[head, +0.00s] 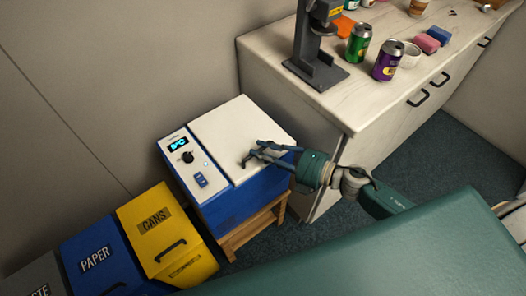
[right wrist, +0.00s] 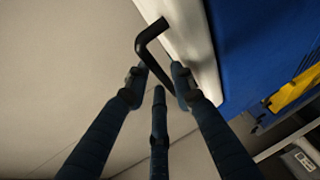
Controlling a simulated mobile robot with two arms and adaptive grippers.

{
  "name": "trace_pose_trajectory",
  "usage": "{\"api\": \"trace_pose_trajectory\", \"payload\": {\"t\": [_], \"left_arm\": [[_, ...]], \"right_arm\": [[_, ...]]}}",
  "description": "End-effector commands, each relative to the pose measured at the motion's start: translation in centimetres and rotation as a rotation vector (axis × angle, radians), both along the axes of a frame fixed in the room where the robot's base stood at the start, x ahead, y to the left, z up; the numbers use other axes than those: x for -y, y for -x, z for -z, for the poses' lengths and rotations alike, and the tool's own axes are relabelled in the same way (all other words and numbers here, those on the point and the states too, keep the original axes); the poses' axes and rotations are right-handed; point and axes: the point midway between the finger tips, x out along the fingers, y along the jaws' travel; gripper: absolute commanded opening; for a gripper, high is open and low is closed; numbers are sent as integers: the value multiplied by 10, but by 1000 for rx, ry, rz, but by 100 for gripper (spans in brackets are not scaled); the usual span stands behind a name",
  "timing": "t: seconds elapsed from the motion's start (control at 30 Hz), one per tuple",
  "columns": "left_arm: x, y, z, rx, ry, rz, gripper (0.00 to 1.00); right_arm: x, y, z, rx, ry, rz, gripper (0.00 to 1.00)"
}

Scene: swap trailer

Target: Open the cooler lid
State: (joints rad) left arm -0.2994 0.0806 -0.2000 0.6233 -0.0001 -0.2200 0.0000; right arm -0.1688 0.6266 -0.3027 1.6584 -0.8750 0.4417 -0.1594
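The cooler is a blue box (head: 232,205) with a white lid (head: 236,132). The lid lies flat and closed on it. A black bar handle (right wrist: 150,34) is on the lid's edge and shows large in the right wrist view. My right gripper (head: 258,151) is over the lid's front right part at the handle. In the right wrist view its fingers (right wrist: 158,76) are spread apart, and part of the handle runs between them. I cannot tell whether any finger touches it. My left gripper is not in view.
A control panel (head: 186,160) is on the cooler's left side. The cooler stands on a wooden stand (head: 252,228). A yellow cans bin (head: 160,225) and blue paper bin (head: 95,255) are to the left. A white counter (head: 310,100) with cans stands close on the right.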

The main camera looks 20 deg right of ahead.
Motion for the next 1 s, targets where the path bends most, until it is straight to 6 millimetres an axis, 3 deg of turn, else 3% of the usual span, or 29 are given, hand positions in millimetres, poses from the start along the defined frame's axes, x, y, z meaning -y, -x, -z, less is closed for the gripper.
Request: {"api": "trace_pose_trajectory", "payload": {"t": [0.23,0.37,0.73,1.0], "left_arm": [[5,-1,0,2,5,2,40],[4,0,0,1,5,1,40],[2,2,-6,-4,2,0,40],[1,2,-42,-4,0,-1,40]], "right_arm": [[-1,-1,0,-1,-1,1,24],[-1,-1,0,-1,-1,1,0],[0,-2,-7,0,0,1,0],[5,-9,-44,4,1,3,0]]}}
